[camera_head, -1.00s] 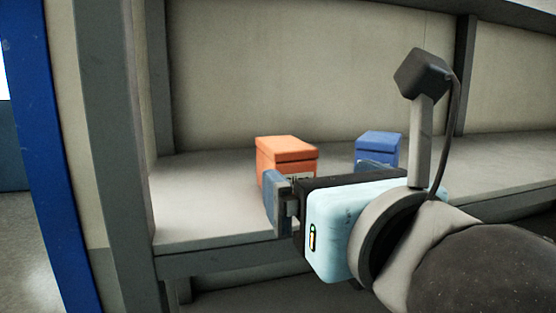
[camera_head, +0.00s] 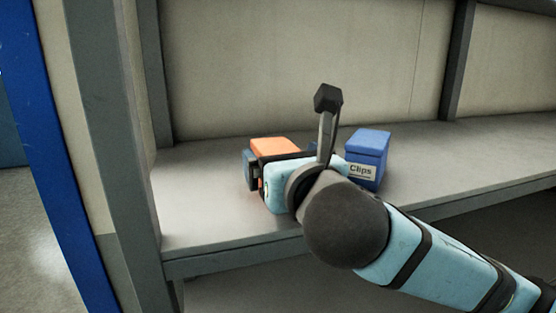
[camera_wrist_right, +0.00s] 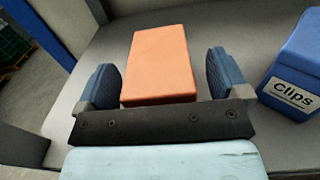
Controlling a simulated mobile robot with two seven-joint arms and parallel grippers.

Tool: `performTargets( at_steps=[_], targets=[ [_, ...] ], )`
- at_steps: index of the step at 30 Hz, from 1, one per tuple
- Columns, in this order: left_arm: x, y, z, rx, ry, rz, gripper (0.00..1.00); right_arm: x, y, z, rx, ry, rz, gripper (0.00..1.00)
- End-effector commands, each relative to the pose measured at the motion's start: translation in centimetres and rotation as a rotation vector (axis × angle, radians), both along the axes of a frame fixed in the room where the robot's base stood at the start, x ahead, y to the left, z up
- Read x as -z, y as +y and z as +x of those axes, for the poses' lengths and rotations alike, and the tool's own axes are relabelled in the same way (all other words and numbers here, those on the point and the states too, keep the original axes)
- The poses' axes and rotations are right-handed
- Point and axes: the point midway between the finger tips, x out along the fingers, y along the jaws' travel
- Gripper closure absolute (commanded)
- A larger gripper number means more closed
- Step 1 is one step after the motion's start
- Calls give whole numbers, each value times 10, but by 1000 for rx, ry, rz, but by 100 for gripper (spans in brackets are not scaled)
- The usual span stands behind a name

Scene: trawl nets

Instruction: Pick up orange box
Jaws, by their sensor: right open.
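The orange box (camera_head: 274,147) sits on the grey shelf, partly hidden behind my right gripper in the head view. In the right wrist view the orange box (camera_wrist_right: 160,64) lies between the two blue fingers of my right gripper (camera_wrist_right: 166,76). The fingers are open, one on each side of the box, with a visible gap at least on the right side. In the head view my right gripper (camera_head: 252,172) reaches in from the right over the shelf. My left gripper does not show.
A blue box labelled "Clips" (camera_head: 367,158) stands on the shelf (camera_head: 200,212) to the right of my right gripper; it also shows in the right wrist view (camera_wrist_right: 296,72). A grey upright post (camera_head: 112,130) bounds the shelf on the left. The shelf further right is clear.

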Motion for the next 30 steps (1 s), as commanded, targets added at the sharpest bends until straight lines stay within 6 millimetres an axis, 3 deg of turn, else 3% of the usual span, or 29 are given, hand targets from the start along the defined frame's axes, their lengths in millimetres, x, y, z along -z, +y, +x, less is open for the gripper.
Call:
performTargets(
  at_steps=[10, 18, 30],
  targets=[
    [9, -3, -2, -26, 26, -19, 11, 1, 4, 10, -1, -1, 0, 6],
    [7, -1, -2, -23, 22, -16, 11, 1, 4, 10, -1, 0, 0, 66],
    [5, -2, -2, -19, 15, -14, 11, -9, 4, 10, -1, -3, 1, 68]
  ],
)
